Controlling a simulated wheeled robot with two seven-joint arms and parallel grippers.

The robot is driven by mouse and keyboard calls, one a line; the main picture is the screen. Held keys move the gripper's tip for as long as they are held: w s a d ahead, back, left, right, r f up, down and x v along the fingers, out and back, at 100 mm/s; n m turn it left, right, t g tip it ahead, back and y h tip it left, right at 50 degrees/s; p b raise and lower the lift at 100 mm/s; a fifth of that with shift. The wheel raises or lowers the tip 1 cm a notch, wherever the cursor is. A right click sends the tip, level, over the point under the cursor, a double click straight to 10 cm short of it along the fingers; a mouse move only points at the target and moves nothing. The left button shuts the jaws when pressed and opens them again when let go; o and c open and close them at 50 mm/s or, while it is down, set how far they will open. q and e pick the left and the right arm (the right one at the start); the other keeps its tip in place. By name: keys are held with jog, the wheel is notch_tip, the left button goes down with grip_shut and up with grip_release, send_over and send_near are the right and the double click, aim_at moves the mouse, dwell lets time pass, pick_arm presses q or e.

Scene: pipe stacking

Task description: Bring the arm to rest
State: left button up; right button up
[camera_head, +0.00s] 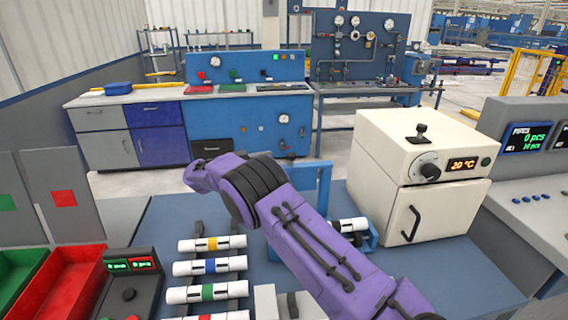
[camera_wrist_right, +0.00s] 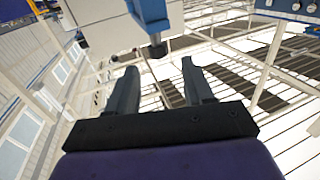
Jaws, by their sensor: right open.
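My right arm (camera_head: 300,235) is purple and reaches in from the lower right across the table, bending at a black joint. In the wrist view my right gripper (camera_wrist_right: 160,82) has its two dark fingers apart with nothing between them. Several white pipes with coloured bands lie on a dark rack: yellow (camera_head: 212,243), blue (camera_head: 210,266), green (camera_head: 207,291) and red at the lower edge. Another white pipe (camera_head: 350,225) lies at a blue fixture (camera_head: 366,240), partly behind my arm. My left gripper is not in view.
A cream oven-like box (camera_head: 420,165) reading 20 °C stands right of my arm. A control console (camera_head: 525,200) is at the far right. Red (camera_head: 70,285) and green (camera_head: 18,275) bins and a small display box (camera_head: 132,285) sit at lower left. A blue bench (camera_head: 250,125) stands behind.

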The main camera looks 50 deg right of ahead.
jog(key=shift+v, duration=1.15)
jog(key=shift+r, duration=0.15)
